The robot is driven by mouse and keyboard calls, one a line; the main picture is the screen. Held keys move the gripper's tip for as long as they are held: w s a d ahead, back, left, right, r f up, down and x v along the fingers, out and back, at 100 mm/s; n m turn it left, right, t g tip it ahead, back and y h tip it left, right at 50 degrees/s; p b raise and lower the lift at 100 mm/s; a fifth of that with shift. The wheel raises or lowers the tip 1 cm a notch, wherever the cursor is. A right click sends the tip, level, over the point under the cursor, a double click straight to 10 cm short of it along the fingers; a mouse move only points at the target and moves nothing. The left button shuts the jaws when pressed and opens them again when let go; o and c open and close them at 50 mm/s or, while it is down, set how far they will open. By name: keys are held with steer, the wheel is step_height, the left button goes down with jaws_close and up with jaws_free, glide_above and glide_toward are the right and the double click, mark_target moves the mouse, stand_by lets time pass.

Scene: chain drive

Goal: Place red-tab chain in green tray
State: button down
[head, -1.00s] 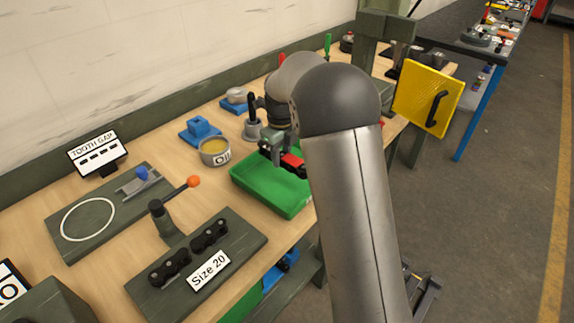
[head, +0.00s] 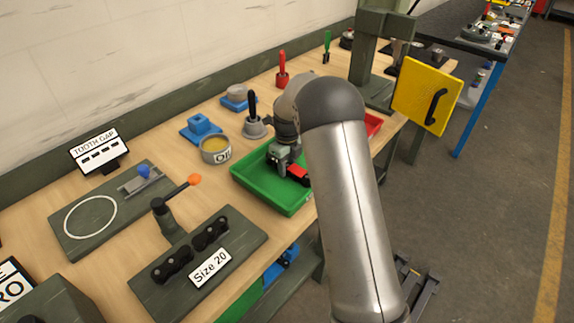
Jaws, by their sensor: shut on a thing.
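The green tray (head: 262,193) sits near the front edge of the wooden bench, in the middle of the head view. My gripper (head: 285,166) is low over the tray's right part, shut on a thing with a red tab. The red tab of the chain (head: 298,173) shows at the gripper's right side, within the tray's outline. The rest of the chain is mostly hidden by the gripper and is hard to make out. I cannot tell whether the chain touches the tray floor.
A red tray (head: 373,124) shows partly behind my arm. An oil tin (head: 215,150), a blue block (head: 200,128) and a black-handled tool (head: 254,125) stand behind the green tray. The Size 20 board (head: 240,247) lies in front left. A yellow panel (head: 426,94) stands at right.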

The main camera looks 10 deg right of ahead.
mark_target(287, 165)
steer(key=shift+f, duration=0.1)
steer(key=c, duration=1)
jaws_free()
steer(key=shift+c, duration=0.2)
step_height(287, 165, up, 11)
steer(key=b, duration=0.1)
steer(key=s+r+n, duration=0.5)
steer(key=s+n, duration=0.1)
steer(key=s, duration=0.1)
steer(key=s+f+n, duration=0.2)
steer(key=s+n, duration=0.9)
steer(key=s, duration=0.4)
steer(key=s+f+n, duration=0.1)
steer(key=s+n, duration=1)
steer(key=s, duration=0.5)
steer(key=shift+f+n, duration=0.3)
steer(key=shift+f, duration=0.05)
